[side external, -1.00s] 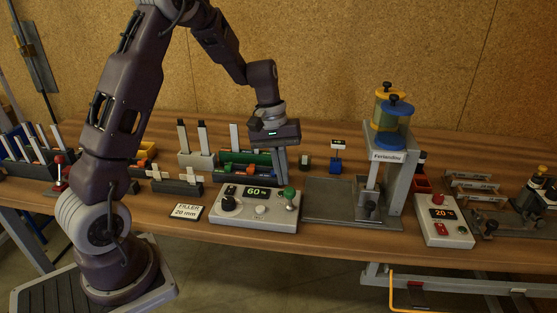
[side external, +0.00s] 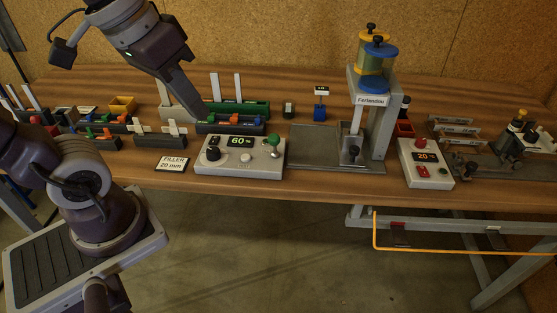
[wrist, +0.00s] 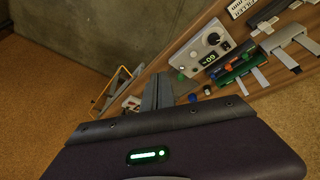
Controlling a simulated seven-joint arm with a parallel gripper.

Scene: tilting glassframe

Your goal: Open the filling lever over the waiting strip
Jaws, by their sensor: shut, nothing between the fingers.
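A grey control box (side external: 240,160) with a green "60" display carries a green-knobbed lever (side external: 273,142) at its right end; this knob is also in the wrist view (wrist: 182,76). Right of it, a grey stand labelled "Ferlandou" (side external: 371,100) holds a yellow-lidded and a blue-lidded clear container. A pale upright strip (side external: 356,121) stands below them, by a black knob (side external: 353,152). I cannot tell for sure which handle is the filling lever. My gripper (side external: 203,112) is shut and empty, left of and above the green knob, apart from it. Its fingers (wrist: 157,92) also show in the wrist view.
Racks with white strips and coloured pieces (side external: 230,127) lie behind the control box, near my gripper. A "FILLER 20 mm" sign (side external: 172,164) lies to its left. A second box with a "20" display (side external: 425,162) stands right of the stand. A flat grey plate (side external: 314,145) is clear.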

